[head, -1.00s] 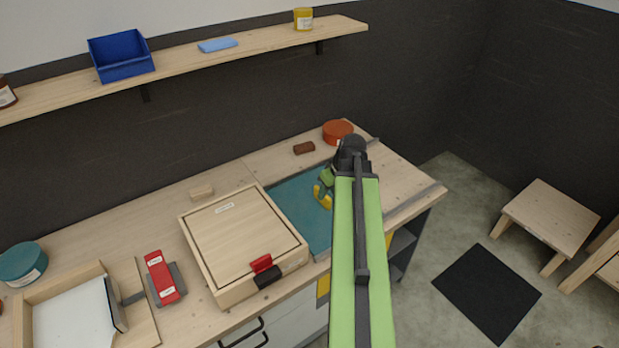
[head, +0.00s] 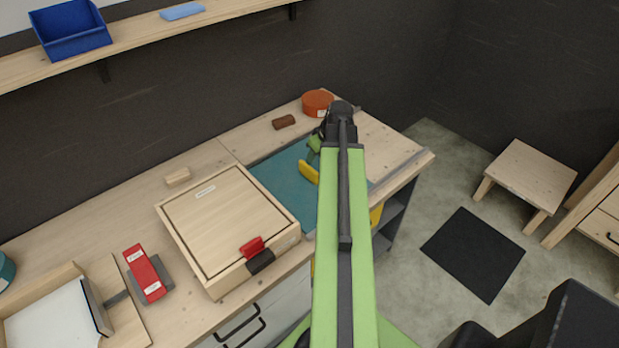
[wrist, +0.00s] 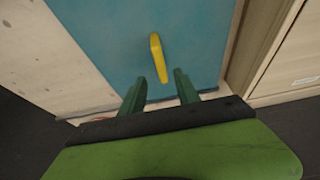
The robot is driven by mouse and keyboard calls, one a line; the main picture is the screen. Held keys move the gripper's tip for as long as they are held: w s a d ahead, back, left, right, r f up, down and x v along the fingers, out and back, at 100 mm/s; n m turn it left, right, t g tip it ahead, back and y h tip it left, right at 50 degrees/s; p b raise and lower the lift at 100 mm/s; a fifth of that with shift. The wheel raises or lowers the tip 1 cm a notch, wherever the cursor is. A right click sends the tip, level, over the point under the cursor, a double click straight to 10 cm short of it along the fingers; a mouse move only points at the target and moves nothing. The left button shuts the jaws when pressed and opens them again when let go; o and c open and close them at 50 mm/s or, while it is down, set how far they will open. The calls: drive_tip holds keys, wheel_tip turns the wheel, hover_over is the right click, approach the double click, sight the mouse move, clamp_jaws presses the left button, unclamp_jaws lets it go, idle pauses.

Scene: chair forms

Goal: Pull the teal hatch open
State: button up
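The teal hatch (head: 282,178) lies flat and closed in the countertop, right of the wooden box. Its yellow handle (head: 308,172) stands out from it, and my arm covers the hatch's right part. My gripper (head: 314,150) is just above the hatch, partly hidden by my arm. In the wrist view, the teal hatch (wrist: 105,35) fills the middle and the yellow handle (wrist: 157,55) lies ahead of my open gripper (wrist: 160,85). The handle's near end appears between the fingertips; I see no contact, and the depth between them is unclear.
A lidded wooden box (head: 228,228) with a red catch (head: 252,247) stands left of the hatch. A brown block (head: 284,122) and an orange round tin (head: 317,102) sit behind it. A stool (head: 525,180) and black mat (head: 472,254) are on the floor at right.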

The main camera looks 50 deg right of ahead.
sight(310, 167)
drive_tip(key=b+x, duration=0.8)
drive_tip(key=x, duration=0.2)
drive_tip(key=shift+w+d+f, duration=0.1)
drive_tip(key=shift+w+f, duration=0.05)
drive_tip(key=shift+f, duration=0.15)
drive_tip(key=shift+r, duration=0.1)
clamp_jaws()
idle(0.5)
drive_tip(key=shift+d, duration=0.1)
drive_tip(key=shift+w, duration=0.1)
